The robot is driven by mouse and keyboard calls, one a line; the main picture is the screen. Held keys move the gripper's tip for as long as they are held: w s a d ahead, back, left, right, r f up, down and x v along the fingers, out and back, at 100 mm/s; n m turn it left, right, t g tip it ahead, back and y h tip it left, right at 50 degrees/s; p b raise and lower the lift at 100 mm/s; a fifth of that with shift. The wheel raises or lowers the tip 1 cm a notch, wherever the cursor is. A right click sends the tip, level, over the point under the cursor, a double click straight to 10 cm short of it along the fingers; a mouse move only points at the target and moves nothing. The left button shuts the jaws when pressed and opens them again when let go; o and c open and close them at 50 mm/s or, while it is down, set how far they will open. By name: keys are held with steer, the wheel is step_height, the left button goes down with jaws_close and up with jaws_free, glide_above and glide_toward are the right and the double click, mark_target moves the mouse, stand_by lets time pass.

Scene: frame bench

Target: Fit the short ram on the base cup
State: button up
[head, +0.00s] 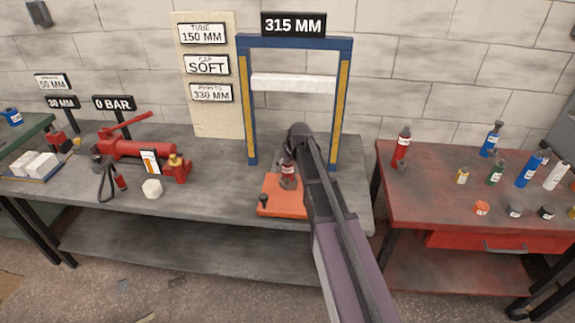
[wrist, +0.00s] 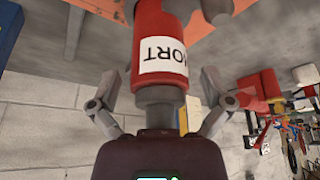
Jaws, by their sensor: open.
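The short ram (head: 288,174) is a red cylinder with a white label and a grey neck. It stands upright over the orange base plate (head: 272,203), inside the blue press frame (head: 251,110). In the wrist view, which is upside down, the ram (wrist: 162,45) shows part of the word SHORT. My gripper (wrist: 160,100) is open, with one finger on each side of the ram's grey neck and gaps visible. The base cup under the ram is hidden, so I cannot tell how the ram sits in it. My arm covers the gripper in the head view.
A white crossbar (head: 294,83) spans the frame above. The red table (head: 440,200) at the right holds another red cylinder (head: 402,145) and several bottles and caps.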

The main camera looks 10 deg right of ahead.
steer(key=shift+r, duration=0.1)
step_height(320, 180, up, 9)
steer(key=p, duration=0.9)
steer(key=shift+r+p, duration=0.2)
steer(key=shift+p, duration=0.15)
stand_by(1.0)
steer(key=s+f+m+g+h, duration=0.1)
steer(key=s+m+g, duration=0.3)
steer(key=s, duration=2.5)
steer(key=shift+a+f+h, duration=0.2)
steer(key=shift+a+h, duration=0.05)
steer(key=shift+h, duration=0.05)
steer(key=c, duration=0.6)
steer(key=shift+d, duration=0.1)
